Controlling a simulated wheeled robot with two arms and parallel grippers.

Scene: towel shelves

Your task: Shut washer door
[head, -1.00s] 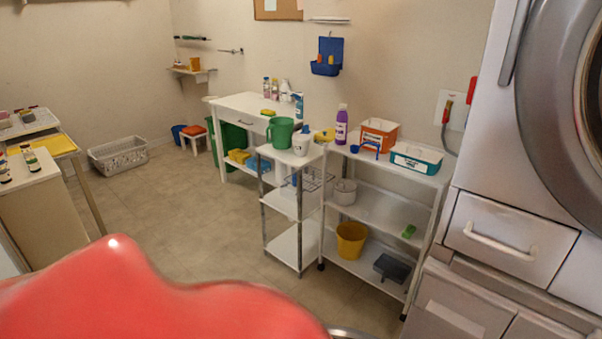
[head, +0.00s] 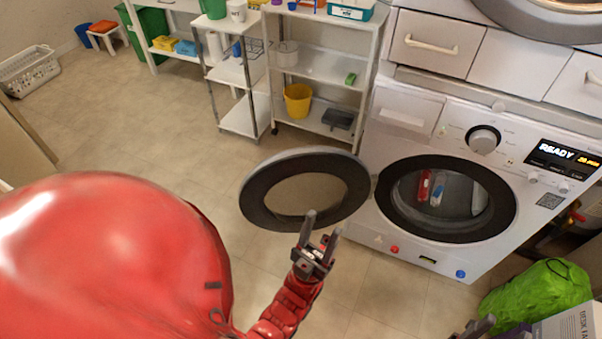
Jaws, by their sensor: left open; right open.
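The washer (head: 405,118) is a white front-loader at the right. Its door (head: 262,182), a dark-rimmed ring with a clear middle, stands swung open to the left of the round drum opening (head: 445,231). Red and blue items show inside the drum. My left gripper (head: 320,228) is open and empty at the door's lower right edge; one finger overlaps the rim in the picture, and I cannot tell whether they touch. My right gripper (head: 480,327) is open at the bottom edge, mostly cut off by the frame.
A second machine (head: 520,65) is stacked above the washer. A green bag (head: 540,295) and a box (head: 570,325) stand at the lower right. White shelves (head: 315,68) with a yellow bucket (head: 298,100) stand behind the door. The floor left of the door is clear.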

